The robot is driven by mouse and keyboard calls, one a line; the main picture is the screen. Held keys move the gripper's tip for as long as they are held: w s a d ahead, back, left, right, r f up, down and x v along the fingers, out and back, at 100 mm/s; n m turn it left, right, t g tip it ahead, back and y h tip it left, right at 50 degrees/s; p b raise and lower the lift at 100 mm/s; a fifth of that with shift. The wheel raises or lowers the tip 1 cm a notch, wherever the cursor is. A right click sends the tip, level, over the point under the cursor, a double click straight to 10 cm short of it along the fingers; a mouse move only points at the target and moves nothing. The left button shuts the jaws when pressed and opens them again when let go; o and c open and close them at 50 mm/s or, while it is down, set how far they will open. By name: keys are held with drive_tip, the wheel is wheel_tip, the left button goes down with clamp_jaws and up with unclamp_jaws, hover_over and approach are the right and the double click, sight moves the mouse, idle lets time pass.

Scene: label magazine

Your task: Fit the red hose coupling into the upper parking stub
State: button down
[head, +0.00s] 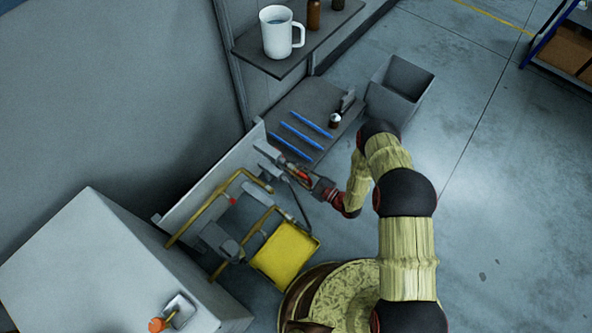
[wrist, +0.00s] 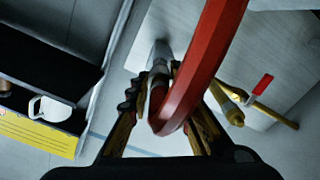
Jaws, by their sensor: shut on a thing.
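My gripper (head: 312,184) is beside the pale panel (head: 205,185) in the head view. In the wrist view its two fingers (wrist: 160,98) are shut on the red hose coupling (wrist: 205,65). The coupling's red curved part crosses the wrist view and hides much of the grip. A grey stub-like piece (wrist: 160,55) lies just beyond the fingertips. In the head view a grey fitting (head: 268,156) stands out from the panel near the gripper. I cannot tell whether the coupling touches it.
Yellow pipes (head: 200,217) with a small red handle (head: 232,201) run along the panel. A yellow box (head: 285,254) is below. A dark shelf (head: 285,62) holds a white mug (head: 281,36). Blue rods (head: 300,137) lie on a lower dark surface. A grey bin (head: 398,88) stands behind.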

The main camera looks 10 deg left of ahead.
drive_tip(key=shift+x, duration=0.8)
drive_tip(key=c, duration=1.5)
unclamp_jaws()
drive_tip(key=shift+c, duration=0.2)
drive_tip(key=v, duration=1.2)
